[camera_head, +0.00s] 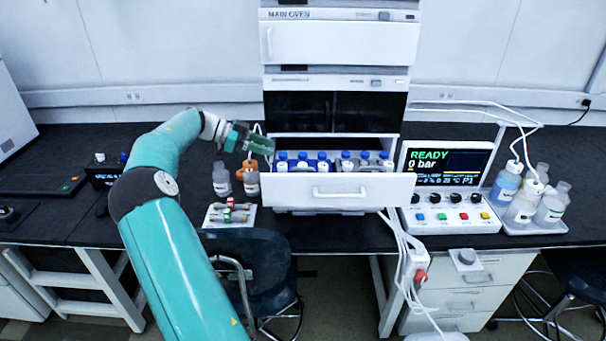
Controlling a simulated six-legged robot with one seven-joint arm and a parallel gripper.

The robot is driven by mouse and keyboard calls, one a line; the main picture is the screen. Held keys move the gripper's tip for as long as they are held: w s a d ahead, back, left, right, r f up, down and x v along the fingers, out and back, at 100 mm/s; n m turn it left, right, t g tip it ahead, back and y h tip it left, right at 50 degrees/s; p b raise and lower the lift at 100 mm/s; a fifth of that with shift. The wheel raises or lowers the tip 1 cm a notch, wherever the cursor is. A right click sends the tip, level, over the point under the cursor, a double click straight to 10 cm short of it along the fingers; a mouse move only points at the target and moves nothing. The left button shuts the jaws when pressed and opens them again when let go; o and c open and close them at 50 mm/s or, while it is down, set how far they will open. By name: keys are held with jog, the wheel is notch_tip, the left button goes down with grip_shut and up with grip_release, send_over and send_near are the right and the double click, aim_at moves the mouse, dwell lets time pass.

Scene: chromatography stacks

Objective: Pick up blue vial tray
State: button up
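An open white drawer (380,190) juts out from the instrument stack. In it stand several bottles or vials with blue caps (303,158), in a left group and a right group.
A control panel (447,165) and a tray of wash bottles (538,226) are at right. White tubing hangs below the drawer. A dark chair (250,265) stands in front.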

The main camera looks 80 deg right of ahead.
aim_at(295, 164)
jog(key=x, duration=0.9)
jog(key=shift+s+f, duration=0.15)
jog(key=shift+s, duration=0.1)
jog(key=shift+c, duration=0.4)
jog(key=shift+d, duration=0.1)
grip_shut()
